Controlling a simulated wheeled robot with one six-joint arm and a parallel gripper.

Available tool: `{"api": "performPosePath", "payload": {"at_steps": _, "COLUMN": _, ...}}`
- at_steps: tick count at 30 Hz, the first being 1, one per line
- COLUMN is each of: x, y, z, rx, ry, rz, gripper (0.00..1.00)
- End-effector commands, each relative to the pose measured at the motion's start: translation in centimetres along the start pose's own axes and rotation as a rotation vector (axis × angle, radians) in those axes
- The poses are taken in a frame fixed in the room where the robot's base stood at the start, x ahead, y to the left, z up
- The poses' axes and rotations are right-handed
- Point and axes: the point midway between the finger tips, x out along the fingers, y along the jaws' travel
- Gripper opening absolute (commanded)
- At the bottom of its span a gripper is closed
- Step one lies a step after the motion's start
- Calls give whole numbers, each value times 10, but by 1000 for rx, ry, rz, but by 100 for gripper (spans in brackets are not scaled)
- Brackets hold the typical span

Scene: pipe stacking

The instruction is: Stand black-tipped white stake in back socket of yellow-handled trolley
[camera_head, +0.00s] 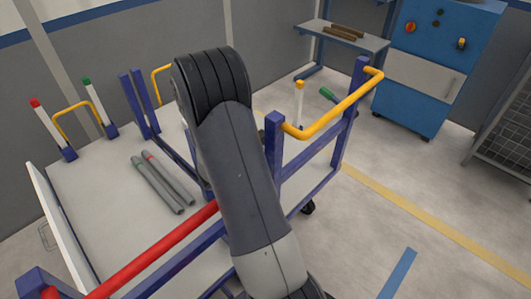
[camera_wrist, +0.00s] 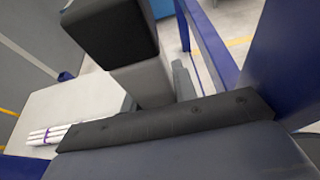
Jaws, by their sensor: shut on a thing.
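A thick black tip (camera_wrist: 110,30) on a pale grey-white square body (camera_wrist: 145,82) fills the upper middle of the wrist view; this is the black-tipped white stake, tilted. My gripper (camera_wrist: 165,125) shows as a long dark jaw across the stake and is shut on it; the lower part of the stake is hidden. In the head view my arm hides the gripper and the stake. The yellow handle (camera_head: 338,106) joins blue posts of a trolley right of my arm. I cannot make out its back socket.
Red- (camera_head: 43,122) and green-tipped (camera_head: 95,100) white stakes stand in blue sockets at left. A yellow-tipped stake (camera_head: 299,103) stands behind the yellow handle. Grey pipes (camera_head: 158,183) lie on a pale deck behind a red bar (camera_head: 150,250). White pipes (camera_wrist: 48,135) show in the wrist view.

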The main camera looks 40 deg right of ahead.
Motion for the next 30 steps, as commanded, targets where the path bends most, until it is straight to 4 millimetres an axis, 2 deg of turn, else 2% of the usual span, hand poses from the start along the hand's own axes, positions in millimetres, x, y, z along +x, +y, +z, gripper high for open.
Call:
{"api": "performPosePath", "payload": {"at_steps": 3, "x": 4, "y": 0, "z": -11, "rx": 0, "ry": -1, "rz": 0, "gripper": 0}}
{"api": "performPosePath", "payload": {"at_steps": 15, "x": 13, "y": 0, "z": -34, "rx": 0, "ry": -1, "rz": 0, "gripper": 0}}
{"api": "performPosePath", "payload": {"at_steps": 27, "x": 13, "y": 0, "z": -36, "rx": 0, "ry": -1, "rz": 0, "gripper": 0}}
{"api": "performPosePath", "payload": {"at_steps": 28, "x": 13, "y": 0, "z": -36, "rx": 0, "ry": -1, "rz": 0, "gripper": 29}}
{"api": "performPosePath", "payload": {"at_steps": 30, "x": 13, "y": 0, "z": -36, "rx": 0, "ry": -1, "rz": 0, "gripper": 34}}
